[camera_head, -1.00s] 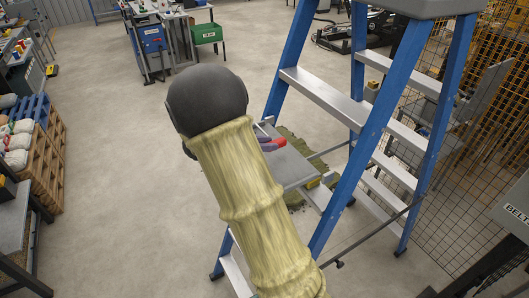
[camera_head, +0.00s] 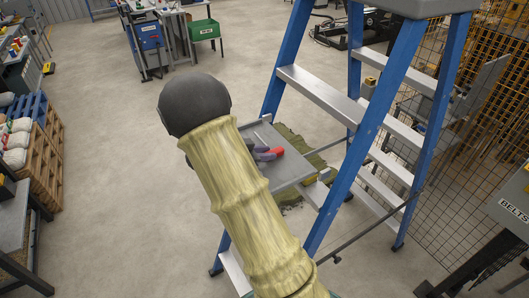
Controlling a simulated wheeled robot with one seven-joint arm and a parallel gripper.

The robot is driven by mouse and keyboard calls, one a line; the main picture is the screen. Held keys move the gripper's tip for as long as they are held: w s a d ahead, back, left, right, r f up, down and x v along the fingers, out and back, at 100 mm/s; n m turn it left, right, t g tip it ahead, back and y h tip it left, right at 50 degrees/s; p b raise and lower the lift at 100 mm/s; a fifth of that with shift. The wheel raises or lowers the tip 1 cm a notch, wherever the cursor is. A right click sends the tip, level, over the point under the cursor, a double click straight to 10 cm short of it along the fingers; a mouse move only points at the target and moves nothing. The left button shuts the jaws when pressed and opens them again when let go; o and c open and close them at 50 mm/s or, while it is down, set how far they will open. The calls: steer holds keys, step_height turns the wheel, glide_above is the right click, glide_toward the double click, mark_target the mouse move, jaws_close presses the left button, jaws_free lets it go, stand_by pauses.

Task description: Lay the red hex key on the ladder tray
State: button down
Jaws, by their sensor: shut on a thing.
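The ladder tray (camera_head: 290,172) is a grey shelf on the blue stepladder (camera_head: 344,183). A purple and red item (camera_head: 267,153) lies on it, with a thin light metal piece (camera_head: 262,138) near its far edge. I cannot tell whether either is the red hex key; no clear hex key shape shows. My arm, with a pale yellow sleeve and a dark rounded joint, reaches up just left of the tray and covers part of its left side. My gripper is hidden behind this arm, so its fingers and anything in them do not show.
A green mat or turf piece (camera_head: 300,160) lies on the floor beyond the tray. A wooden pallet (camera_head: 45,165) with sacks stands at left. A wire mesh fence (camera_head: 460,190) is at right. Open concrete floor lies left of the ladder.

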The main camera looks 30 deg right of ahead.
steer(key=shift+f, duration=0.2)
steer(key=c, duration=1.2)
jaws_free()
steer(key=shift+w, duration=0.1)
steer(key=shift+s+r, duration=0.1)
steer(key=shift+s, duration=0.1)
steer(key=shift+w+r, duration=0.15)
steer(key=shift+a, duration=0.3)
steer(key=b+v, duration=0.3)
steer(key=v, duration=0.8)
steer(key=shift+a+r, duration=0.2)
steer(key=shift+d, duration=0.1)
